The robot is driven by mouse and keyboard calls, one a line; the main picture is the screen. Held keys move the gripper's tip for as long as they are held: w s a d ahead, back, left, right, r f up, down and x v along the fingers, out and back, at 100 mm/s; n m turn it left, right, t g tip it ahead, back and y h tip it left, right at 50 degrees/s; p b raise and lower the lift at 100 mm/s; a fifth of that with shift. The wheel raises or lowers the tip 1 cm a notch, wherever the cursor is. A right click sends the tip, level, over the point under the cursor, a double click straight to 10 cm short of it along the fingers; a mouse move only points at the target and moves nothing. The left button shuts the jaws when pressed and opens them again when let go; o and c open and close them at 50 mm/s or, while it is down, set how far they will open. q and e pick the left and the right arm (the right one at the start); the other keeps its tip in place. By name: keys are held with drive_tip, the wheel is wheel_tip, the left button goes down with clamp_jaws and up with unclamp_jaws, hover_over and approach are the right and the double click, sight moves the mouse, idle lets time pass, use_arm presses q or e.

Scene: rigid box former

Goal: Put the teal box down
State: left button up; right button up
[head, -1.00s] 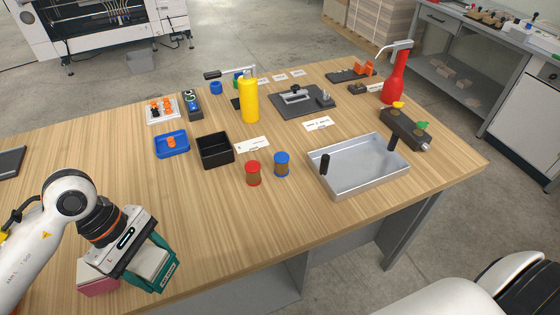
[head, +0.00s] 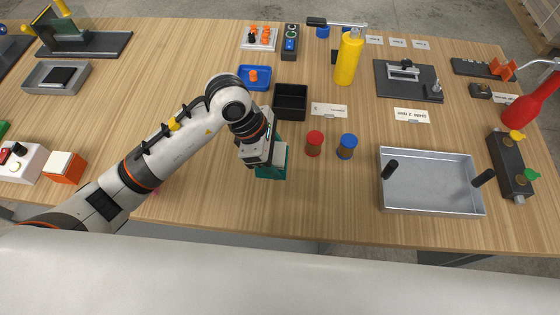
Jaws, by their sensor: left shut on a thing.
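The teal box (head: 272,170) is partly hidden behind my left gripper (head: 268,160). My left gripper is shut on it, over the table (head: 215,205) just left of a red-topped jar. I cannot tell whether the box touches the table. My right gripper is not in the view.
A red-topped jar (head: 314,143) and a blue-topped jar (head: 347,146) stand to the right of the box. A black open bin (head: 291,101) and a blue tray (head: 254,77) are behind it. A metal tray (head: 431,199) stands further right. Bare wood lies in front.

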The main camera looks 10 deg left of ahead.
use_arm(q)
drive_tip(key=shift+f+p, duration=0.35)
drive_tip(key=shift+f, duration=2)
drive_tip(key=shift+d, duration=0.1)
drive_tip(key=shift+f, duration=0.2)
drive_tip(key=o, duration=1)
drive_tip(key=shift+o, duration=0.2)
drive_tip(key=shift+r, duration=0.1)
